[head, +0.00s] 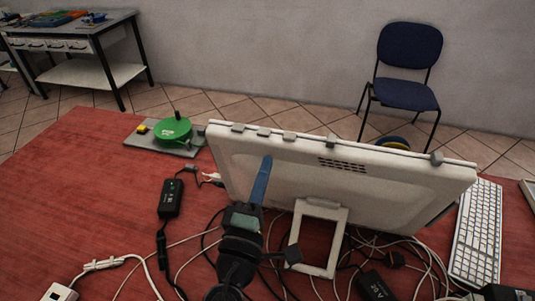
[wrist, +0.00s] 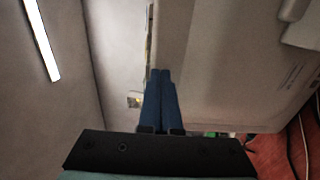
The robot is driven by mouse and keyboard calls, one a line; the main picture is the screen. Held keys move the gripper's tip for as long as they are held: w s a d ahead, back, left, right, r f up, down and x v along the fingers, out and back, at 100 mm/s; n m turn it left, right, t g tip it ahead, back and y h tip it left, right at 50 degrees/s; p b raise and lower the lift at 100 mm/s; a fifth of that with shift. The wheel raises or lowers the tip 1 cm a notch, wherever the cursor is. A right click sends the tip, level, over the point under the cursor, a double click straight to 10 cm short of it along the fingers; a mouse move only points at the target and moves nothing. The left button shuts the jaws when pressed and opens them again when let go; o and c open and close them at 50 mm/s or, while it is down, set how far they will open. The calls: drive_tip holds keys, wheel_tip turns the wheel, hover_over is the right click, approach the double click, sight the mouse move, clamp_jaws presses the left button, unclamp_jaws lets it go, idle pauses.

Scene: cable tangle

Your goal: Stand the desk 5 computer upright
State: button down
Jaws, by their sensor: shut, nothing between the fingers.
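The computer (head: 385,190) is a wide white panel seen from behind in the head view, standing on its edge on the red desk and looking tilted. A white frame-shaped stand (head: 342,240) shows at its back. Its lower edge is partly hidden by cables. My gripper (head: 266,163) has its blue fingers shut and empty, in front of the left part of the panel's back. In the wrist view the closed fingers (wrist: 160,75) lie alongside the pale casing (wrist: 225,65). I cannot tell whether they touch it.
Tangled cables and black power bricks (head: 171,198) lie around the stand. A green round object (head: 173,130) sits on a grey plate behind left, and a white keyboard (head: 476,232) lies at the right. The desk's left part (head: 85,190) is mostly clear. A blue chair (head: 408,50) stands beyond.

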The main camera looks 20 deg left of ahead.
sight(272, 145)
drive_tip(key=shift+x, duration=1.05)
drive_tip(key=w+r+p, duration=0.1)
drive_tip(key=p, duration=0.2)
drive_tip(key=shift+r, duration=0.15)
drive_tip(key=shift+w+r+g+p, duration=0.15)
drive_tip(key=shift+w+g+p, duration=0.2)
drive_tip(key=shift+p, duration=0.25)
drive_tip(key=w, duration=0.2)
drive_tip(key=shift+w, duration=0.4)
drive_tip(key=shift+r, duration=0.35)
